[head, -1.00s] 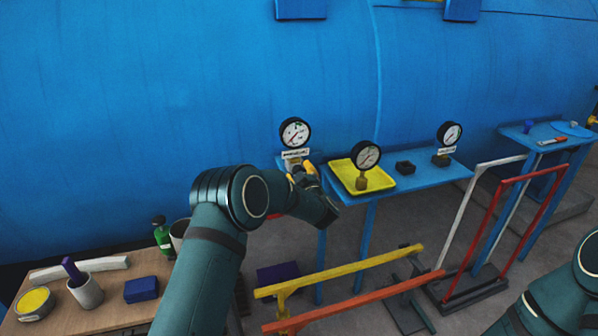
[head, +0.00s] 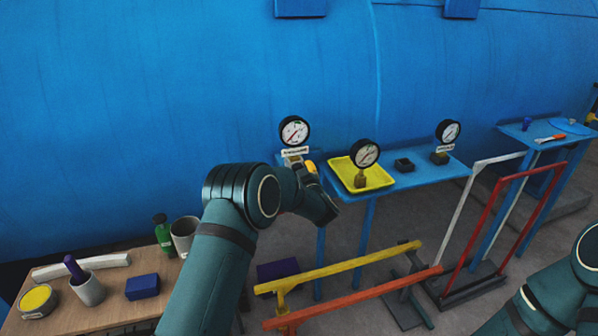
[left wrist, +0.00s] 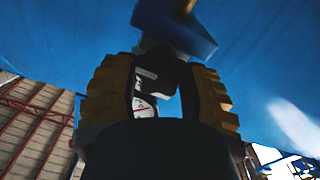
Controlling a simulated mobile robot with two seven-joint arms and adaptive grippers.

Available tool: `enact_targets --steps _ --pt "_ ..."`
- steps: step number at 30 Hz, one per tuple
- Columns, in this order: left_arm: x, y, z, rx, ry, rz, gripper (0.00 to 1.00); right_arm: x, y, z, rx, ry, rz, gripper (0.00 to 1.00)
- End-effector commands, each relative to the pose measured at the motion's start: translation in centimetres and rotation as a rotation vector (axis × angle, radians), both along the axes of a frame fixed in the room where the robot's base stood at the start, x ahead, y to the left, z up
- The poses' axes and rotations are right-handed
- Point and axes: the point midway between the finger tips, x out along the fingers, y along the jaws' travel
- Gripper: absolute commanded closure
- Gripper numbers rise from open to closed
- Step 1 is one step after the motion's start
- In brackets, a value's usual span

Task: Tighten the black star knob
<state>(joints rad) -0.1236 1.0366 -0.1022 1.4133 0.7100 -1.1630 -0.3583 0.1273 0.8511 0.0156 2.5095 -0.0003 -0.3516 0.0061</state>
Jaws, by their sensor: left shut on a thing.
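My left gripper (head: 308,168) is at the left end of the blue shelf, just below the leftmost gauge (head: 294,131). Only a bit of its yellow finger pads shows past my wrist in the head view. In the left wrist view its two yellow-padded fingers (left wrist: 162,98) stand on either side of a dark piece (left wrist: 170,74), which looks like the black star knob. Its star shape is hidden by the fingers and blur. Part of a white dial (left wrist: 143,107) shows between the fingers. My right gripper is out of view; only part of that arm shows.
A yellow tray (head: 345,176) with a gauge (head: 365,154) stands right of my gripper. A black box (head: 404,165) and another gauge (head: 448,132) sit farther right. Yellow (head: 340,267) and orange (head: 350,300) rails stand below. The blue tank wall is behind.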

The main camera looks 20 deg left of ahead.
Motion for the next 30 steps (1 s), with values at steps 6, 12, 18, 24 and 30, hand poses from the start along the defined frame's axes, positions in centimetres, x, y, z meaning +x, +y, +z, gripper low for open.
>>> enact_targets --steps 6,12,18,24,30 --pt "0.0 0.0 0.0 0.0 0.0 0.0 0.21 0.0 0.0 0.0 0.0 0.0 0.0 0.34" --pt "0.0 0.0 0.0 0.0 0.0 0.0 0.21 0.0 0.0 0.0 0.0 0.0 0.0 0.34" --pt "-0.7 -0.6 0.0 -0.001 0.001 -0.002 0.21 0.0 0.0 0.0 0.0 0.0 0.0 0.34" --pt "-3.5 -2.5 0.1 -0.001 0.001 -0.005 0.21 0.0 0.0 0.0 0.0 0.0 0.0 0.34" --pt "-6.9 -4.8 0.0 -0.001 0.001 -0.003 0.21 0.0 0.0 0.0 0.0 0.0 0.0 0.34"
